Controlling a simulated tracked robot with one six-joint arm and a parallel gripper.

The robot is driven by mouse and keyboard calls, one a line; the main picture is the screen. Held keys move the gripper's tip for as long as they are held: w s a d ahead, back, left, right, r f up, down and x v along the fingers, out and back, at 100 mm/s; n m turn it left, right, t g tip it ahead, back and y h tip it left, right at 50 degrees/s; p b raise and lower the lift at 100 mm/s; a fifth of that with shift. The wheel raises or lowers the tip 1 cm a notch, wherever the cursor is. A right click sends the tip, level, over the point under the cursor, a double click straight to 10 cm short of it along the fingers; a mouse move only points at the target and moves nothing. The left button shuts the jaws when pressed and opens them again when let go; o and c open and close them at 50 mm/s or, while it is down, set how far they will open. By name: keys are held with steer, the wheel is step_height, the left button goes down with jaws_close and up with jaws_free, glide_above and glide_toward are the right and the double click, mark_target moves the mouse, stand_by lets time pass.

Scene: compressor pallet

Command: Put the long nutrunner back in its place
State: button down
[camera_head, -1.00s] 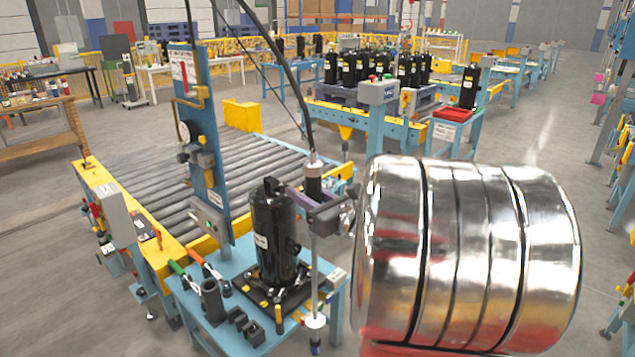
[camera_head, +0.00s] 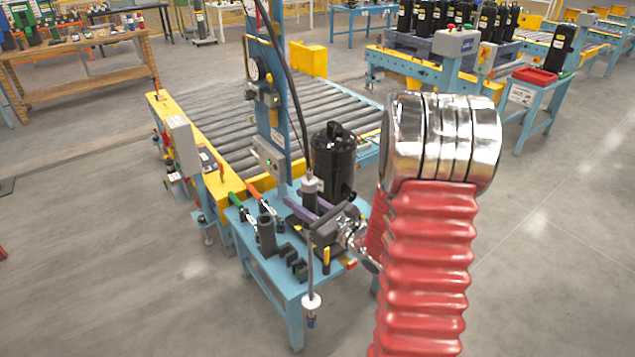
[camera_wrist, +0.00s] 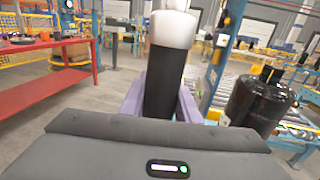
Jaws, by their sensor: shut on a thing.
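My gripper (camera_head: 313,212) is shut on the long nutrunner (camera_head: 311,240), its purple fingers around the black upper body. The nutrunner hangs upright, with a pale collar on top, a long thin shaft, a white disc and a dark-blue tip low down. A black cable rises from its top. In the head view it stands before the blue bench (camera_head: 282,283), the tip appearing beyond the near edge. In the wrist view the nutrunner (camera_wrist: 163,80) is between the purple fingers. A black cup-shaped holder (camera_head: 266,235) stands on the bench to its left; whether it is the tool's place I cannot tell.
A black compressor (camera_head: 334,165) stands behind the nutrunner. A blue post (camera_head: 264,90) and the roller conveyor (camera_head: 255,125) are behind. The floor at front left is clear.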

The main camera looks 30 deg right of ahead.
steer(key=s+a+f+n+g+y, duration=0.1)
steer(key=a+f+n+y, duration=0.1)
steer(key=a+f, duration=1.2)
steer(key=shift+s+a+f+n+g+y, duration=0.3)
steer(key=shift+a+n+y, duration=0.1)
steer(key=shift+a+y, duration=0.6)
